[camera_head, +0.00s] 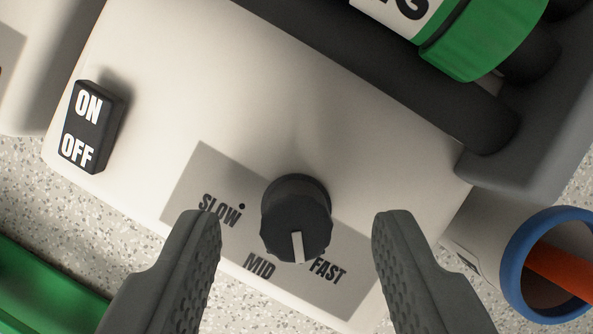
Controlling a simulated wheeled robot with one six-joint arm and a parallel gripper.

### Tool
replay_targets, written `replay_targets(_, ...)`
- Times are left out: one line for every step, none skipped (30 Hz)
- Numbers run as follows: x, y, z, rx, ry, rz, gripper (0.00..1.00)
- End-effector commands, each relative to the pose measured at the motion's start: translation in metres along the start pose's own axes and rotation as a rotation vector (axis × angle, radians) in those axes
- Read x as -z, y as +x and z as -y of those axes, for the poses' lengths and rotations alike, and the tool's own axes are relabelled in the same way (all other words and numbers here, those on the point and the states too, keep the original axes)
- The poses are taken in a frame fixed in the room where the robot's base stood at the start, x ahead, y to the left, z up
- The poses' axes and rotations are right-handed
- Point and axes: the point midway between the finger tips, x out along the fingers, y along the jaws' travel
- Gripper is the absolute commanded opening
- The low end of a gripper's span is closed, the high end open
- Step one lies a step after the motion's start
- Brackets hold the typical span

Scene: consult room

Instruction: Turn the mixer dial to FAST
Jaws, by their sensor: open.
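The mixer (330,100) is a white body with dark rollers, seen from above and tilted in the picture. Its black dial (293,208) stands on a grey label plate (222,172) marked SLOW, MID and FAST. The dial's white pointer line (298,247) points down the picture, between MID and FAST. My gripper (296,225) is open, with one ridged finger left of the dial and one right of it. Both fingers are apart from the dial, with clear gaps in the picture. The fingertips overlap the plate in view; their height above it is hard to tell.
A black ON/OFF switch (91,127) sits at the mixer's left. A tube with a green cap (480,40) lies on the rollers at the top right. A blue-rimmed cup (515,250) with an orange thing inside stands at the right. A green object (45,290) is at lower left.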

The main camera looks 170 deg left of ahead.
Motion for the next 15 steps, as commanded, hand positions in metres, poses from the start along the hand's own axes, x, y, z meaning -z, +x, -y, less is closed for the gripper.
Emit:
replay_targets(-0.0003, 0.0055, -0.0001, -0.001, 0.000, 0.002, 0.47)
replay_targets(-0.0003, 0.0078, -0.0001, -0.001, 0.000, 0.002, 0.47)
replay_targets(-0.0003, 0.0103, -0.0001, -0.001, 0.000, 0.002, 0.47)
replay_targets(-0.0003, 0.0117, -0.0001, -0.001, 0.000, 0.002, 0.47)
replay_targets(-0.0002, 0.0128, -0.0001, 0.000, 0.000, 0.001, 0.47)
replay_targets(-0.0001, 0.0139, -0.0001, 0.000, 0.000, 0.001, 0.47)
replay_targets(-0.0001, 0.0144, 0.0000, 0.000, 0.000, 0.001, 0.47)
replay_targets(0.0000, 0.0148, 0.0000, 0.000, 0.000, 0.000, 0.47)
replay_targets(0.0000, 0.0150, 0.0000, 0.000, 0.000, 0.000, 0.47)
replay_targets(0.0000, 0.0151, 0.0000, 0.000, 0.000, 0.000, 0.47)
replay_targets(0.0000, 0.0150, 0.0000, 0.000, 0.000, 0.000, 0.47)
replay_targets(0.0000, 0.0150, 0.0000, 0.000, 0.000, 0.000, 0.47)
replay_targets(-0.0001, 0.0149, 0.0001, 0.000, 0.000, 0.000, 0.47)
replay_targets(-0.0001, 0.0149, 0.0001, 0.000, 0.000, 0.000, 0.47)
replay_targets(-0.0001, 0.0149, 0.0001, 0.000, 0.000, 0.000, 0.45)
